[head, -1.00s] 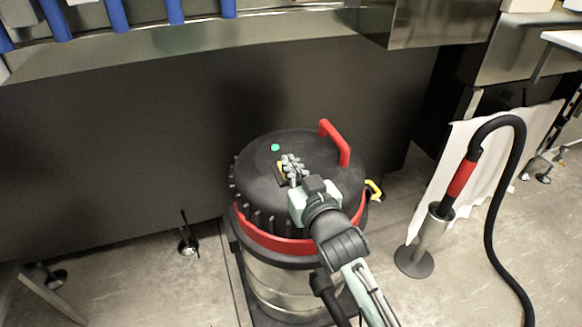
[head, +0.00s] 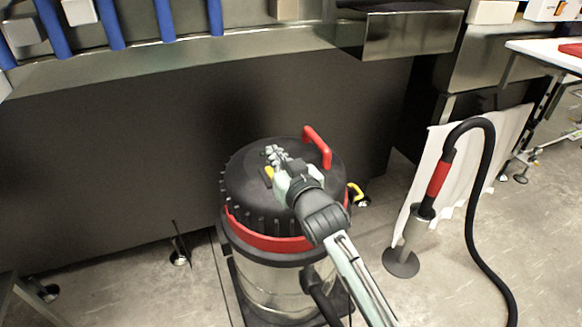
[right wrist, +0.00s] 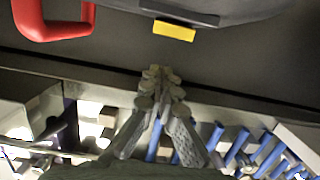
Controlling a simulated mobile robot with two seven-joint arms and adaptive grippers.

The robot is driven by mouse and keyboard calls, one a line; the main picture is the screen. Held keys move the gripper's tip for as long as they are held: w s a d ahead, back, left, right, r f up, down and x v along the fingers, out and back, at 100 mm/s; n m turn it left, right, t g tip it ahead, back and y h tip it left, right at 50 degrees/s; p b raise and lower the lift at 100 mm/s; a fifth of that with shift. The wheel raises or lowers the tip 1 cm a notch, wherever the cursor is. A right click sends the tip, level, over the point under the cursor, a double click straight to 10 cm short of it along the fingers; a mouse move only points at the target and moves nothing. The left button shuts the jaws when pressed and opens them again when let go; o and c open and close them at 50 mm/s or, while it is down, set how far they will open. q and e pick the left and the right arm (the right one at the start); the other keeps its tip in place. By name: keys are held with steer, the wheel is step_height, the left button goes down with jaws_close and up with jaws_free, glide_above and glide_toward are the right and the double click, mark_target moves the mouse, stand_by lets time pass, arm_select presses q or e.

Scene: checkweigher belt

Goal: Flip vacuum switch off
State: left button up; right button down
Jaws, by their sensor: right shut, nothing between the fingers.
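The vacuum (head: 272,243) stands on the floor, with a black ribbed lid, a red band, a metal drum and a red handle (head: 320,148). Its yellow switch (head: 268,173) sits on the lid just left of my right gripper (head: 273,152). In the right wrist view the yellow switch (right wrist: 174,31) shows on a dark mount above the fingertips (right wrist: 160,75), apart from them in the picture. My right gripper is shut and empty over the lid. I cannot tell the switch's position. No green light shows on the lid. My left gripper is out of view.
A black hose (head: 487,215) with a red grip hangs in a floor stand (head: 402,262) at the right. A dark panel (head: 100,160) stands behind the vacuum, below a metal ledge. Open floor (head: 130,285) lies left of the vacuum.

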steer(key=s+d+r, duration=0.3)
steer(key=s+r, duration=0.1)
steer(key=s, duration=0.5)
steer(key=shift+s, duration=0.1)
